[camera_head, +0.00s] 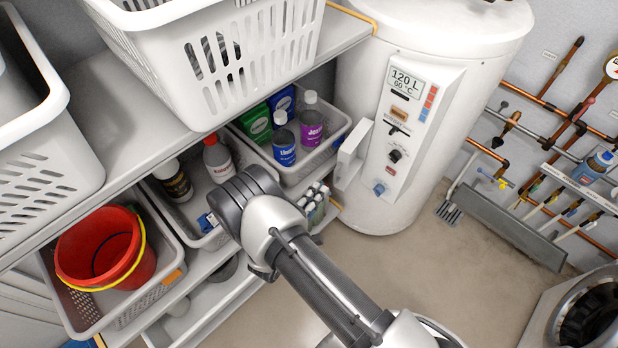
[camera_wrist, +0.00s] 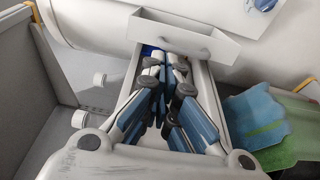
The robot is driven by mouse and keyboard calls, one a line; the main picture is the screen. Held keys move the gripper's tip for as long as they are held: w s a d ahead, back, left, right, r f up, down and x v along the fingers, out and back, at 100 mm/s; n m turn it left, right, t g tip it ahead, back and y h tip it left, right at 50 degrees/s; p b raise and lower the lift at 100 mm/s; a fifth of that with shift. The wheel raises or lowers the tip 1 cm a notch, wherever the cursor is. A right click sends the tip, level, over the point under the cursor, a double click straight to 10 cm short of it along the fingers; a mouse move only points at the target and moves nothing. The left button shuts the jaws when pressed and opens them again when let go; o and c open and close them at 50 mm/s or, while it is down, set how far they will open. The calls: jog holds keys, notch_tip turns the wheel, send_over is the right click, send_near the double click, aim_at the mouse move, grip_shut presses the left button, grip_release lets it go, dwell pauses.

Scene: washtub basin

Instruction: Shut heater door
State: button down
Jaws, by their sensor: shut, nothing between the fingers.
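The white water heater (camera_head: 435,60) stands upright at the back, with a control panel (camera_head: 405,125) showing 120 L and 60 °C. Its small white heater door (camera_head: 350,155) sticks out open at the panel's left side. In the wrist view, the door (camera_wrist: 185,38) looks like a shallow box projecting from the heater's curved wall. My gripper (camera_wrist: 165,60) is shut and empty, its fingertips close in the picture to the door's edge. I cannot tell whether they touch. In the head view, my arm's wrist hides the gripper.
A shelf (camera_head: 130,110) at left carries white baskets (camera_head: 220,65). Below it are trays with bottles (camera_head: 284,140) and a red bucket (camera_head: 105,250). Copper pipes (camera_head: 555,100) run along the right wall. A washing drum (camera_head: 590,315) stands at lower right. The floor (camera_head: 450,270) before the heater is clear.

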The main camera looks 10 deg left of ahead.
jog(key=w+d+f+n+y+b, duration=0.1)
jog(key=w+f+y+b, duration=0.1)
jog(key=w, duration=0.6)
jog(key=shift+f+t, duration=0.3)
jog(key=shift+t, duration=0.1)
